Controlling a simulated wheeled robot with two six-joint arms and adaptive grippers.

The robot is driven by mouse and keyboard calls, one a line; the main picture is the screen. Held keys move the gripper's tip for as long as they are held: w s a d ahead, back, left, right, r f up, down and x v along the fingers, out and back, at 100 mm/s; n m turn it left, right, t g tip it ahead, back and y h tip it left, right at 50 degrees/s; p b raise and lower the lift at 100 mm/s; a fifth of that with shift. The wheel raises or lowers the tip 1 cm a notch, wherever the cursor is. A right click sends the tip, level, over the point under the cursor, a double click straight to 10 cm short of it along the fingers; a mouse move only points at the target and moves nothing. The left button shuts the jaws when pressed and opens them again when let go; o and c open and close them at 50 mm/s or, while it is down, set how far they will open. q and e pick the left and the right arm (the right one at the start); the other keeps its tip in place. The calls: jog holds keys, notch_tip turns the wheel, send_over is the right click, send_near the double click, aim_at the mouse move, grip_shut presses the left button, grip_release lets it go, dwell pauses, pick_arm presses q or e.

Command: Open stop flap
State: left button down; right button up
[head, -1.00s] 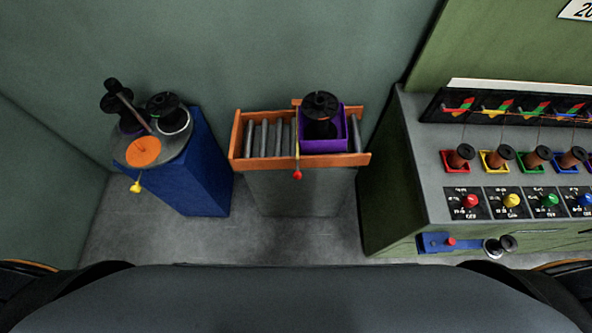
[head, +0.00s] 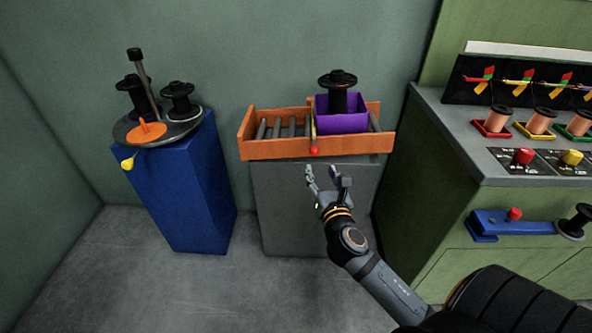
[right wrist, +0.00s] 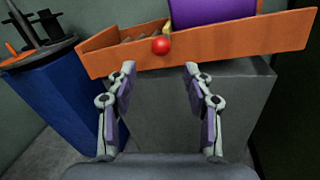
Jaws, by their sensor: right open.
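The stop flap (head: 313,129) is a thin yellowish bar standing across the orange roller track, with a red knob (head: 314,150) at its front end. A purple bin (head: 343,122) with a black spool (head: 338,84) stands on the rollers directly right of the flap. My right gripper (head: 324,177) is open and empty, in front of and below the knob. In the right wrist view its fingertips (right wrist: 160,72) are spread apart, with the knob beyond them. My left gripper is out of view.
The orange track (head: 270,149) rests on a grey pedestal (head: 285,200). A blue pedestal (head: 195,195) with a turntable of spools (head: 180,98) stands left. A green console (head: 425,205) with spools and knobs stands close on the right. Floor between the pedestals is clear.

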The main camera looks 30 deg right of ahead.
aim_at(315, 154)
jog(key=x, duration=0.9)
jog(key=shift+w+d+f+b, duration=0.1)
jog(key=shift+w+d+b, duration=0.1)
jog(key=shift+w+b, duration=0.1)
jog(key=shift+w+d, duration=0.2)
jog(key=shift+w, duration=0.25)
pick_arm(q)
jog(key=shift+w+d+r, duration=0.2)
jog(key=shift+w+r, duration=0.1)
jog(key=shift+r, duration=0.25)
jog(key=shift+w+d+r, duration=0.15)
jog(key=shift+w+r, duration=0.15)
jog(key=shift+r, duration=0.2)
pick_arm(e)
jog(key=shift+c, duration=0.3)
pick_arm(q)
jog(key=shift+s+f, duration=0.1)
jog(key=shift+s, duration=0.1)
pick_arm(e)
grip_shut()
